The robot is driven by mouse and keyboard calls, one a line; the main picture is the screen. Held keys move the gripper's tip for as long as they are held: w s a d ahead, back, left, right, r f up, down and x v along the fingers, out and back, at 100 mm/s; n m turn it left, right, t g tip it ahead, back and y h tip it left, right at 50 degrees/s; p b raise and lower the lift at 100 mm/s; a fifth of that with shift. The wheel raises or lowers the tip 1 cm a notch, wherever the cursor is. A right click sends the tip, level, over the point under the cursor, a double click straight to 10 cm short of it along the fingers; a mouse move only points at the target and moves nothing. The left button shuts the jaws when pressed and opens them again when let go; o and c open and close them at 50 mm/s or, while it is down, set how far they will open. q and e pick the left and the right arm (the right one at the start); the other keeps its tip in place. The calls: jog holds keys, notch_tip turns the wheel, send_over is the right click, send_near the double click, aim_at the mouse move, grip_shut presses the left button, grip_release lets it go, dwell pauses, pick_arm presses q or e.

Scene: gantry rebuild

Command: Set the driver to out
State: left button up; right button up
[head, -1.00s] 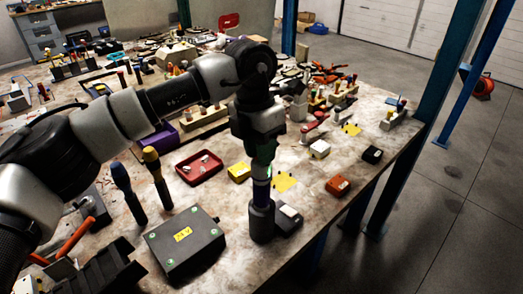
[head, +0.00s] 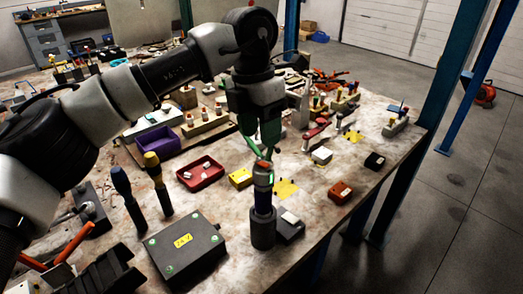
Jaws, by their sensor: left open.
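The driver (head: 263,192) stands upright in a dark round holder (head: 263,230) near the front edge of the workbench. It has a dark blue body, a grey upper part with a small lit green patch, and an orange-red piece at its top. I cannot read its setting. My left gripper (head: 260,149) points down just above the driver's top. Its green-marked fingers are apart, with nothing visibly held between them. I cannot tell whether a fingertip still touches the top. My right gripper is not in view.
A black box with a yellow label (head: 172,250) stands left of the holder, and a small dark block (head: 288,226) is close on its right. Two upright screwdrivers (head: 128,199) and a red tray (head: 200,174) are farther left. The bench's right edge (head: 345,215) is near.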

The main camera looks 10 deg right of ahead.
pick_arm(q)
jog(key=r, duration=0.5)
jog(key=shift+w+a+r, duration=0.15)
jog(key=shift+w+a, duration=0.05)
jog(key=shift+w, duration=0.1)
